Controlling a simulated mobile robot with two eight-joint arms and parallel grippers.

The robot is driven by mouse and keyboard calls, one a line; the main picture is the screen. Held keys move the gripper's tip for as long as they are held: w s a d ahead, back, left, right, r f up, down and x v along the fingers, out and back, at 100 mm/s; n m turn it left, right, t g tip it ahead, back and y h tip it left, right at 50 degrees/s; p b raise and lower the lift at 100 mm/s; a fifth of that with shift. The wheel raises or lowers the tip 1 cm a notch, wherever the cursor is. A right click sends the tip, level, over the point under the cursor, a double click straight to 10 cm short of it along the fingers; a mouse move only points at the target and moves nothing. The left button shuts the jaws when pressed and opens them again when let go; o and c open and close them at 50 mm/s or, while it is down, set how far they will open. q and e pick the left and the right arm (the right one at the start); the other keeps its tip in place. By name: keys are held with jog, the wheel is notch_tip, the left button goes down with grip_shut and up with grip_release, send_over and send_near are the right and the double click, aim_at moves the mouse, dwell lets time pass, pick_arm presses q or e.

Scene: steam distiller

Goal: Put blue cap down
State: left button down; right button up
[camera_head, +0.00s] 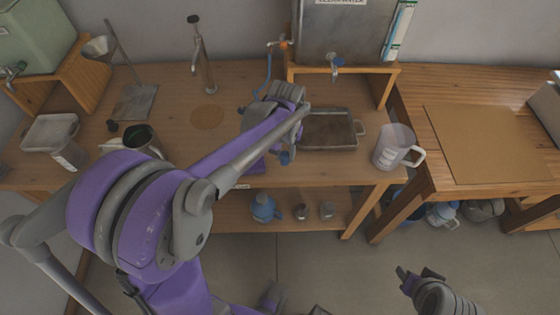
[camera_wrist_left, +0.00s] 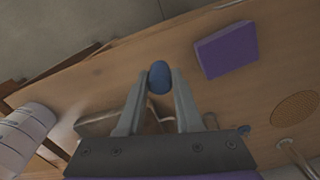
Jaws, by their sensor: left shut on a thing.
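The blue cap (camera_wrist_left: 160,77) is between the fingertips of my left gripper (camera_wrist_left: 159,84) in the left wrist view. In the head view my left gripper (camera_head: 286,155) is over the front part of the wooden table, just left of the metal tray, and the cap shows as a small blue spot. The gripper is shut on the cap. Whether the cap touches the tabletop is hard to tell. My right gripper (camera_head: 420,274) is at the bottom right of the head view, away from the table. Its jaw opening is unclear.
A purple block (camera_wrist_left: 226,48) lies on the table near the cap. The metal tray (camera_head: 360,142) and a clear pitcher (camera_head: 394,146) stand to the right. A round cork mat (camera_head: 207,117) lies farther back left. Bare tabletop lies along the front edge.

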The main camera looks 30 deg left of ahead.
aim_at(285, 154)
pick_arm(q)
jog(key=shift+f, duration=2.5)
jog(key=shift+f+b, duration=0.1)
jog(key=shift+b, duration=0.2)
jog(key=c, duration=0.6)
grip_release()
notch_tip(285, 154, up, 12)
jog(key=shift+s+r+p, duration=0.1)
jog(key=shift+p, duration=0.65)
jog(key=s+d+f+m+t, duration=0.1)
jog(key=s+d, duration=0.1)
jog(key=s, duration=0.3)
jog(key=s+d+f+m+t, duration=0.1)
jog(key=s+d+t, duration=0.1)
jog(key=s, duration=0.3)
jog(key=s+d+f+m+t, duration=0.1)
jog(key=s+t, duration=0.1)
jog(key=s, duration=0.3)
jog(key=shift+s+d+f, duration=0.15)
jog(key=shift+d+f, duration=0.25)
